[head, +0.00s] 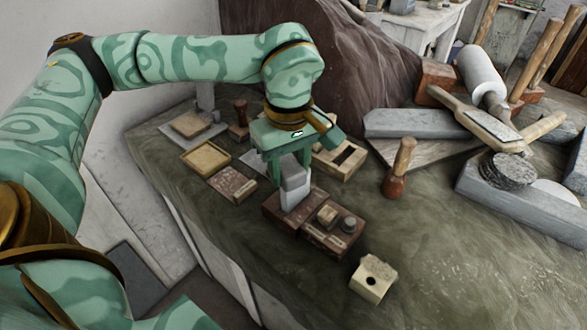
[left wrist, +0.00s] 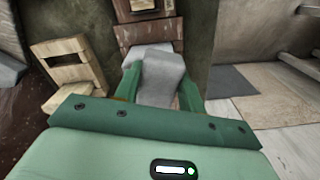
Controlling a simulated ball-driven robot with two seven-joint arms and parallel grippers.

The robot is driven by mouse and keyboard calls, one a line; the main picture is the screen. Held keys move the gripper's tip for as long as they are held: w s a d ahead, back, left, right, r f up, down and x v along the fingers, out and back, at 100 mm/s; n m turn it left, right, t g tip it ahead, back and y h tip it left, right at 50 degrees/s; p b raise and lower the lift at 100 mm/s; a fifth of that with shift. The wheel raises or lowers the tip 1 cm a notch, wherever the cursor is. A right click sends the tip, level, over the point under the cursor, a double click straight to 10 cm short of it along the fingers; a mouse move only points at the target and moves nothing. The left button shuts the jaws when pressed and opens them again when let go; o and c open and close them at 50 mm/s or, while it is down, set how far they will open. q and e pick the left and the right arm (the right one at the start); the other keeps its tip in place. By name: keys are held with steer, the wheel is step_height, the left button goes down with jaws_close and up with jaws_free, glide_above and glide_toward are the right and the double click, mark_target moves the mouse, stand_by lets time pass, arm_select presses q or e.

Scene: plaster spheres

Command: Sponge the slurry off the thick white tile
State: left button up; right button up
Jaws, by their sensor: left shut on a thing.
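My left gripper (head: 292,178) is shut on a pale block (head: 293,190), grey above and whiter lower down, with a finger on either side. The block stands over the near end of a brown wooden tray (head: 272,205); I cannot tell whether it touches the tray. In the left wrist view the same block (left wrist: 158,75) sits between the green fingers (left wrist: 160,88). It may be the thick white tile with slurry, but I cannot be sure. A small tan block (head: 327,215), possibly the sponge, lies in the tray beside a dark round piece (head: 348,225). My right gripper is out of view.
A cream block with a hole (head: 373,280) lies near the front edge. A wooden-handled tool (head: 398,168) stands to the right. A yellowish tray (head: 205,158) and a brown box (head: 232,184) lie left. Stone slabs (head: 415,123) crowd the right. The front right bench is fairly clear.

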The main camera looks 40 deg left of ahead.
arm_select(q)
steer(key=shift+a, duration=0.35)
steer(key=shift+s+d+p, duration=0.2)
steer(key=shift+d+p, duration=0.1)
steer(key=shift+d, duration=0.45)
steer(key=shift+s+d, duration=0.3)
steer(key=shift+d, duration=0.3)
steer(key=shift+s+d, duration=0.3)
steer(key=shift+d, duration=0.25)
steer(key=shift+w+a+r+p, duration=0.15)
steer(key=shift+w+a+p, duration=0.3)
steer(key=shift+a, duration=0.25)
steer(key=shift+w+a+p, duration=0.15)
steer(key=shift+w+a, duration=0.1)
steer(key=shift+a, duration=0.4)
steer(key=shift+w+a+p, duration=0.15)
steer(key=shift+w+a, duration=0.05)
steer(key=shift+a, duration=0.4)
